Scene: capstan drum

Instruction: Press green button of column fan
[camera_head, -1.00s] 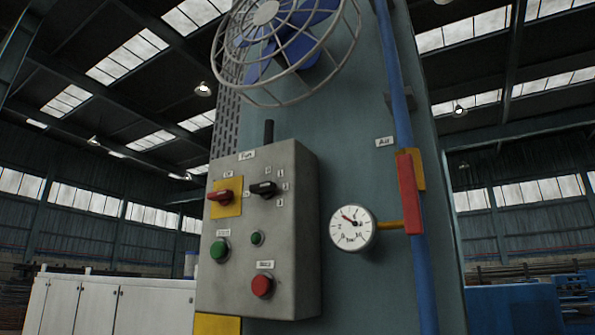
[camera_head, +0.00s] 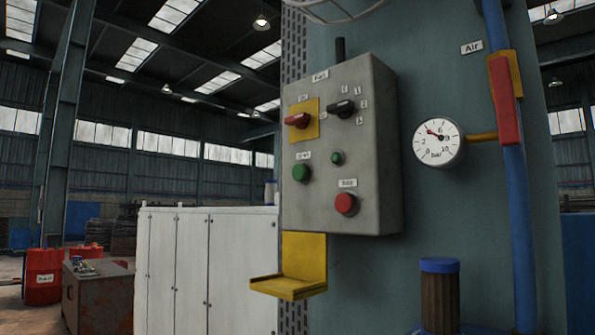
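The fan control box (camera_head: 340,200) is a grey box on the teal column (camera_head: 425,215), right of the picture's middle. A larger green button (camera_head: 302,173) sits at its lower left under a small label. A smaller green button or lamp (camera_head: 337,158) is to its right. A red button (camera_head: 346,203) is below, at the lower right. A red switch (camera_head: 298,120) on a yellow plate and a black selector (camera_head: 342,108) are above. Only the lower rim of the fan cage (camera_head: 345,10) shows at the top. Neither of my grippers is in view.
A yellow bracket (camera_head: 290,287) juts out below the box. A gauge (camera_head: 437,143) and a blue pipe (camera_head: 517,210) with a red lever (camera_head: 504,100) are to the right. A blue-capped cylinder (camera_head: 440,295) stands low in front. White cabinets (camera_head: 180,270) stand at the left.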

